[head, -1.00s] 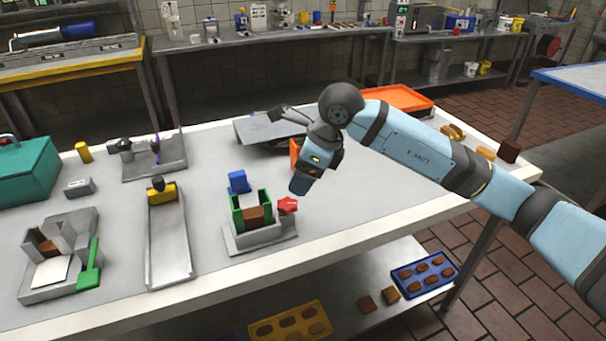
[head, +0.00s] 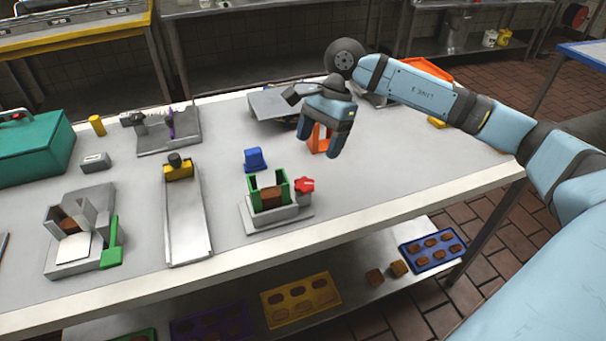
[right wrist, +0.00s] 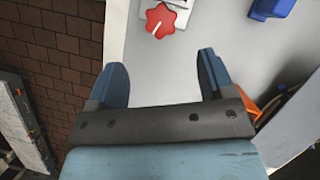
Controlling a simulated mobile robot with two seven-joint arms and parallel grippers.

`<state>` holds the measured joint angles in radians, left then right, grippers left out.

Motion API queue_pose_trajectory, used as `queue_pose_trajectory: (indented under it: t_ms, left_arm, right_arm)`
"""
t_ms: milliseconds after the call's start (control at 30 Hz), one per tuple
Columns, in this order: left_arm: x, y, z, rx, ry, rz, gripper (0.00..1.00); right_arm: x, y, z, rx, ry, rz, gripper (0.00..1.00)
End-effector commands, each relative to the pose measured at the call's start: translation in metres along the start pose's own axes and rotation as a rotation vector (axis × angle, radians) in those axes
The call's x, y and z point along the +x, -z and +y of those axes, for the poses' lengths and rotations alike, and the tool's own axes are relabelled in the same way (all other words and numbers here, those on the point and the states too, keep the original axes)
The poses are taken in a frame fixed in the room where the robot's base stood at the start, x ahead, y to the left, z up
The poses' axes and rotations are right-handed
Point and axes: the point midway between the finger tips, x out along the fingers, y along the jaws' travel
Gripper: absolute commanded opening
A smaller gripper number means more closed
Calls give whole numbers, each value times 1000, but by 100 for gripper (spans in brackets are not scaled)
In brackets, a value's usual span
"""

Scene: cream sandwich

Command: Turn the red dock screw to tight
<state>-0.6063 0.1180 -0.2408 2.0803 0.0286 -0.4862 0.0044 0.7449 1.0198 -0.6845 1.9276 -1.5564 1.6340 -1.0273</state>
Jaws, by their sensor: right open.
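The red dock screw (head: 304,185) is a lobed knob on the right side of a grey dock (head: 281,220) with green uprights and a brown block (head: 271,193) between them. In the right wrist view the screw (right wrist: 161,20) shows at the top, with a pale pointer line on its face, beyond my fingertips. My right gripper (head: 318,146) is open and empty. It is above the table, behind and a little right of the screw in the head view, and apart from it. The right wrist view shows its two fingers (right wrist: 160,72) spread wide. My left gripper is not in view.
A blue block (head: 255,158) stands behind the dock. An orange piece (head: 320,140) is partly hidden behind my right gripper. A grey slide with a yellow clamp (head: 178,172) lies left of the dock. The table (head: 385,175) is clear to the right.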

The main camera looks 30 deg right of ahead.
Motion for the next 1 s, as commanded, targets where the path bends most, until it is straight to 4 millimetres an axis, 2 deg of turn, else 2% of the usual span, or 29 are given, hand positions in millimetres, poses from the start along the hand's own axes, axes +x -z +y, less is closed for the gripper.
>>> queue_pose_trajectory:
  t_ms: [33,200,400,600,867,1000]
  left_arm:
    - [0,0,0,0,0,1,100]
    - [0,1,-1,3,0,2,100]
    - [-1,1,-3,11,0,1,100]
    - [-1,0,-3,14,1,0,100]
    - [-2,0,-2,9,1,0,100]
    - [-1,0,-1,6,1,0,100]
  right_arm:
    - [13,0,1,0,-3,-2,75]
    - [49,-1,0,0,-3,-2,75]
    - [78,0,0,1,0,-1,75]
    - [89,0,0,1,1,1,75]
    - [90,0,0,1,2,1,75]
    - [90,0,0,1,2,0,43]
